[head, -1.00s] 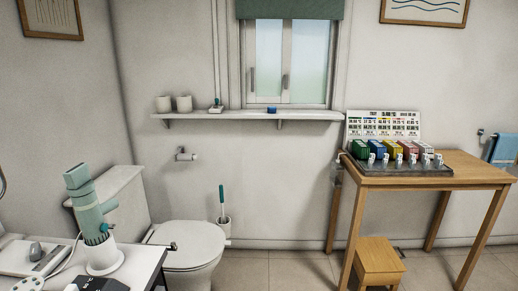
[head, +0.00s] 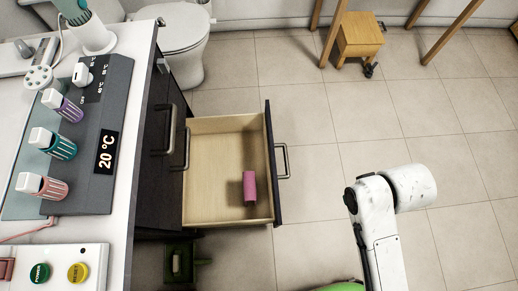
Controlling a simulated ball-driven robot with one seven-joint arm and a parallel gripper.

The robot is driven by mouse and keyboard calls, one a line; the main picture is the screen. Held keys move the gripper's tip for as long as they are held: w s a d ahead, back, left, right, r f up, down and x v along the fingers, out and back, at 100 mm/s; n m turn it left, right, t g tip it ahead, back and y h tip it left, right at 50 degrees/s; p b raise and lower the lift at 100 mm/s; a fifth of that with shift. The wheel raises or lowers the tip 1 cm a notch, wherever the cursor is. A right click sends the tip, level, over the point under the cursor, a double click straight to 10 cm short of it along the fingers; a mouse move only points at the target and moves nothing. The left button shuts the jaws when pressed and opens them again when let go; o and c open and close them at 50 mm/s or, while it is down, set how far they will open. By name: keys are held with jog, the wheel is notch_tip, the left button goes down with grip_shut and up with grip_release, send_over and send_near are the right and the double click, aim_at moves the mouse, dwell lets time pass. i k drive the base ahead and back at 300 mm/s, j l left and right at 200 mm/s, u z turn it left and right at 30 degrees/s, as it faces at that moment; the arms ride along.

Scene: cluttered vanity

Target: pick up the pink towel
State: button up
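A small pink roll (head: 249,186), which looks like the pink towel, lies in an open wooden drawer (head: 215,150). It is near the drawer's front right corner, and the rest of the drawer floor around it looks bare. The drawer is pulled out from a dark cabinet (head: 155,190). White links of my arm show at the right, apart from the drawer. The fingers of my gripper are not visible.
The white counter (head: 105,235) at the left holds a grey panel with a 20 °C display (head: 106,152) and several coloured knobs. A toilet (head: 175,35) and a wooden stool (head: 359,38) stand at the back. The tiled floor right of the drawer is mostly clear.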

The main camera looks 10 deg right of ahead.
aim_at(248, 178)
jog(key=l+u, duration=0.45)
jog(key=k+l+u, duration=0.1)
jog(key=l+u, duration=0.15)
jog(key=u, duration=0.15)
jog(key=k+l+u, duration=0.1)
jog(key=l, duration=0.35)
jog(key=k+l, duration=0.25)
jog(key=l, duration=0.15)
jog(key=k+l+u, duration=0.15)
jog(key=l, duration=0.25)
jog(key=k+l+u, duration=0.1)
jog(key=k+l, duration=0.15)
jog(key=l, duration=0.15)
jog(key=u, duration=1.5)
